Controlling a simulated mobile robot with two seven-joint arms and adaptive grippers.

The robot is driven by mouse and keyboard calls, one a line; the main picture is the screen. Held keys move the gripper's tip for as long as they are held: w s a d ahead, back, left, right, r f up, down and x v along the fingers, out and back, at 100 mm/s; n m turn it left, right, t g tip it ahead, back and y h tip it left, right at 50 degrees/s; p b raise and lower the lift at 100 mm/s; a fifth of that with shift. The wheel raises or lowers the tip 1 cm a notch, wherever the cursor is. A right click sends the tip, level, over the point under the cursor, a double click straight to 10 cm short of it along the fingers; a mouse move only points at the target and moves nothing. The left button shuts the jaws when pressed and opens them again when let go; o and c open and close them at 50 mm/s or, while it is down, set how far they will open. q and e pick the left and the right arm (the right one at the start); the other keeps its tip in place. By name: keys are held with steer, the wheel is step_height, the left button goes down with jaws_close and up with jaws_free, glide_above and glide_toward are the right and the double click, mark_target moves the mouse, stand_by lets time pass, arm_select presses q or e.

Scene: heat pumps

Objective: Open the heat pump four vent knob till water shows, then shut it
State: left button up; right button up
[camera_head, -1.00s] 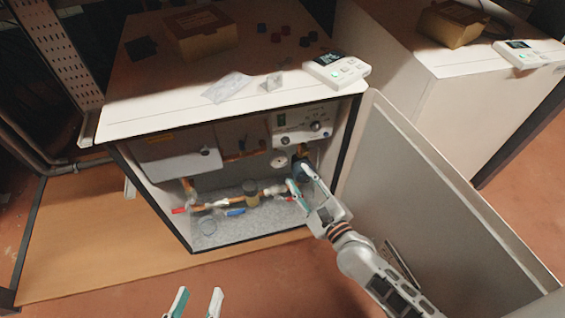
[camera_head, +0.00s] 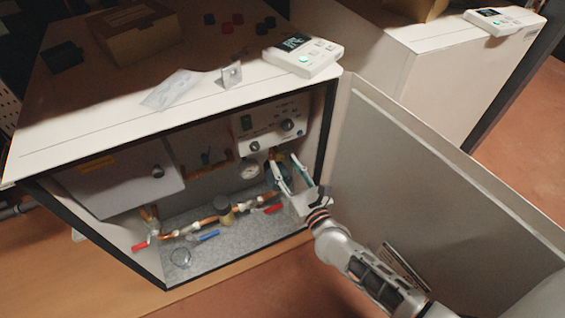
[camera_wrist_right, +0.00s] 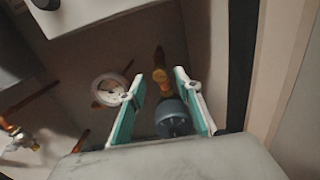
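The open heat pump cabinet (camera_head: 160,122) stands in front of me; I cannot read a number on it. My right gripper (camera_head: 283,163) is inside its right side, with its fingers apart. In the right wrist view the open fingers (camera_wrist_right: 161,76) stand on either side of a dark blue-grey round part (camera_wrist_right: 173,118) with a brass fitting (camera_wrist_right: 160,76) above it. No grip on it shows, and I cannot tell whether this round part is the vent knob. No running water is visible. My left gripper is out of view.
The open door (camera_head: 440,190) stands close to the right of my right arm. A gauge (camera_wrist_right: 110,90) sits left of the fingers. Pipes with red (camera_head: 140,246) and blue (camera_head: 208,236) handles run low inside. A control panel (camera_head: 272,124) is above. A controller (camera_head: 303,55) lies on top.

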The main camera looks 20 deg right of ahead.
steer(key=shift+w, duration=0.9)
jaws_close()
